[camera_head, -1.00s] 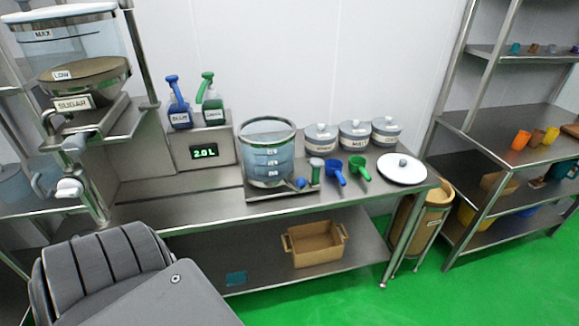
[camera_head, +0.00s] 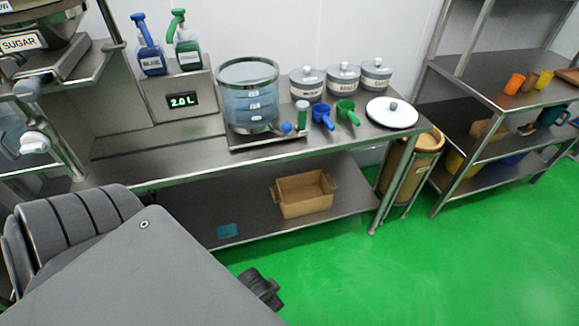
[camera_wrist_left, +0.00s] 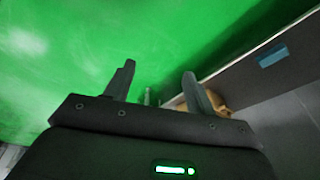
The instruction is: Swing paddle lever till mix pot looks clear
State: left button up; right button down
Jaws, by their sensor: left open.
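The mix pot (camera_head: 247,84), a clear vessel with a metal rim and white level labels, stands upright on the steel table in the head view. Its contents look bluish-grey; I cannot tell how well mixed. A blue knob (camera_head: 286,127) and a green-and-white upright handle (camera_head: 302,116) sit at its lower right; I cannot tell whether either is the paddle lever. In the left wrist view my left gripper (camera_wrist_left: 157,82) is open and empty above the green floor, away from the pot. A dark part of mine shows low in the head view. My right gripper is out of view.
A 2.0 L display (camera_head: 182,100) and two spray bottles stand left of the pot. Blue (camera_head: 322,116) and green (camera_head: 347,112) scoops, lidded jars and a white lid (camera_head: 392,112) are to the right. A tan crate (camera_head: 304,194) sits on the lower shelf.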

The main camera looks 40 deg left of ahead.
pick_arm(q)
jog(key=w+a+r+t+b, duration=0.15)
jog(key=w+r, duration=0.25)
jog(key=r, duration=0.6)
jog(key=n+t+y, duration=0.2)
jog(key=t+y, duration=0.2)
jog(key=t, duration=0.9)
send_near(290, 124)
jog(key=a+f, duration=0.1)
jog(key=p+x, duration=0.1)
jog(key=x, duration=1)
jog(key=shift+w+a+f, duration=0.1)
jog(key=shift+w+f, duration=0.05)
jog(key=shift+w, duration=0.1)
grip_shut()
